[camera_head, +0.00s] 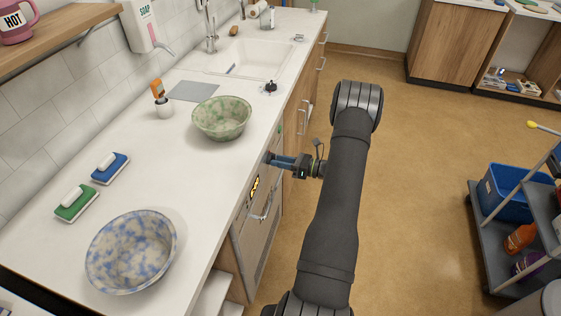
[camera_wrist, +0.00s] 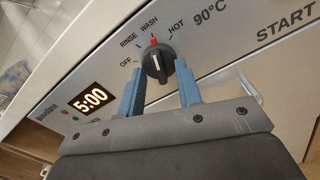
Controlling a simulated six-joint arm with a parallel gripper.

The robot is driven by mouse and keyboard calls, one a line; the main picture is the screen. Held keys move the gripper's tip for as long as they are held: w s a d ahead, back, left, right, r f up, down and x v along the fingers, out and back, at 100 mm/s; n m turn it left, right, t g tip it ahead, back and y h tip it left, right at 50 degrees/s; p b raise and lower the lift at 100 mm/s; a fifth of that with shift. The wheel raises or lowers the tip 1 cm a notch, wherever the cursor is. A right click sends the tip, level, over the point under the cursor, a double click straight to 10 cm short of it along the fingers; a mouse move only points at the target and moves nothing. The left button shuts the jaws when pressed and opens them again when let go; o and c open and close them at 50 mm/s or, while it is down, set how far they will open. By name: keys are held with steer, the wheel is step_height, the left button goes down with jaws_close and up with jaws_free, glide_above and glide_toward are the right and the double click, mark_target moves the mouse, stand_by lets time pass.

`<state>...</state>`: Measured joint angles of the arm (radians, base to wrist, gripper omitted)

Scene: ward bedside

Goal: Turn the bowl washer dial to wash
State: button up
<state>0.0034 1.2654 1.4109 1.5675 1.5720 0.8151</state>
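The bowl washer (camera_head: 246,240) is built in under the counter, and its panel (camera_wrist: 222,50) fills much of the wrist view. The black dial (camera_wrist: 158,64) has a red tip that points up at about the WASH mark, between RINSE and HOT. My gripper (camera_wrist: 160,72) is open, with one blue finger on each side of the dial. Small gaps seem to show beside the knob; I cannot tell whether either finger touches it. In the head view my gripper (camera_head: 268,158) is at the washer's front, and the dial is hidden there.
The washer's display (camera_wrist: 90,98) reads 5:00, and START is printed at the right. A green-speckled bowl (camera_head: 222,118) and a blue-speckled bowl (camera_head: 131,250) stand on the counter (camera_head: 150,190). A bar handle (camera_head: 266,206) sticks out below the panel. Floor to the right is clear up to a cart.

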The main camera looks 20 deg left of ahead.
steer(key=shift+d, duration=0.1)
steer(key=d, duration=1.7)
steer(key=a, duration=1.7)
steer(key=d+n, duration=0.2)
steer(key=d, duration=1.5)
steer(key=a+n, duration=0.7)
steer(key=a, duration=0.7)
steer(key=shift+w+a+n, duration=0.25)
steer(key=shift+a+n, duration=0.05)
steer(key=shift+a, duration=0.1)
stand_by(0.3)
